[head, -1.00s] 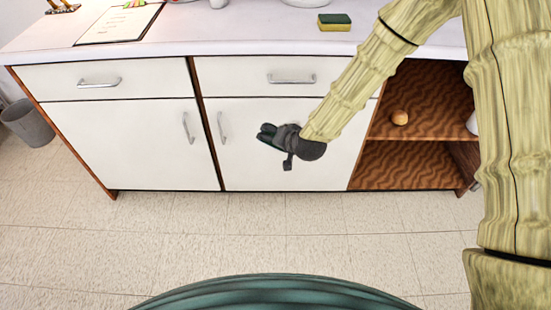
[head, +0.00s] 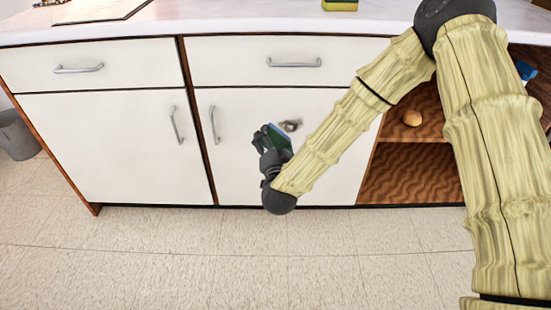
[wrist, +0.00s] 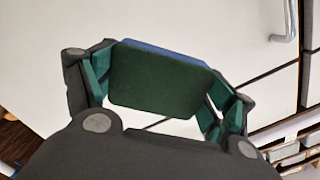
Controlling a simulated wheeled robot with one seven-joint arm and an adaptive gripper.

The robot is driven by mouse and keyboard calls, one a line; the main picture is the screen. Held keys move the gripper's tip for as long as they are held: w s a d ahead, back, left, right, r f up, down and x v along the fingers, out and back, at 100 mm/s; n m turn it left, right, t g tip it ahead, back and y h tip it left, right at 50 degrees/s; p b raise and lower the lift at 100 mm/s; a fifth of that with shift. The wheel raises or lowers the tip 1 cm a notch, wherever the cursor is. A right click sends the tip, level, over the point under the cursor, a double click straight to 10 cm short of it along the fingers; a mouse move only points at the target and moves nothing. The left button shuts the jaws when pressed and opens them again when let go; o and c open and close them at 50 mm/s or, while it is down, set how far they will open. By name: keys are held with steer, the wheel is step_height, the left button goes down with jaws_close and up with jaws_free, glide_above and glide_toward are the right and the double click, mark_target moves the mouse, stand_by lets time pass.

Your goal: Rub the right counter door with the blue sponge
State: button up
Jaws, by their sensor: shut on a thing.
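The right counter door (head: 238,108) is white, shut, with a metal handle near its left edge. A dark grey smudge (head: 291,125) shows on it. My gripper (head: 270,142) is in front of this door, just below and left of the smudge. It is shut on the blue sponge (head: 282,143), which has a dark green face. In the wrist view the sponge (wrist: 158,82) sits between the two fingers, green face towards the camera and a blue strip along its top edge. I cannot tell whether the sponge touches the door.
A yellow and green sponge (head: 340,5) lies on the white countertop (head: 220,22). Open brown shelves right of the door hold a round tan object (head: 412,118) and a blue item (head: 526,71). A grey bin (head: 18,135) stands at the left. The floor in front is clear.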

mark_target(307, 124)
steer(key=shift+s+d+f+m+t+h+b, duration=0.1)
steer(key=shift+d+f+m+t+h+b, duration=0.25)
steer(key=shift+f+h+b, duration=0.45)
steer(key=shift+r, duration=0.3)
steer(key=shift+w+b, duration=1)
steer(key=shift+w, duration=2)
steer(key=shift+w, duration=0.95)
steer(key=shift+d+p, duration=0.7)
steer(key=shift+d, duration=1)
steer(key=shift+w+d+r+p, duration=0.1)
steer(key=shift+d+p, duration=0.2)
steer(key=shift+d, duration=0.75)
steer(key=shift+w+d+r+p, duration=0.1)
steer(key=shift+d+p, duration=0.15)
steer(key=shift+d, duration=0.8)
steer(key=shift+s+d+f+p, duration=0.1)
steer(key=shift+d+p, duration=0.35)
steer(key=shift+d, duration=0.95)
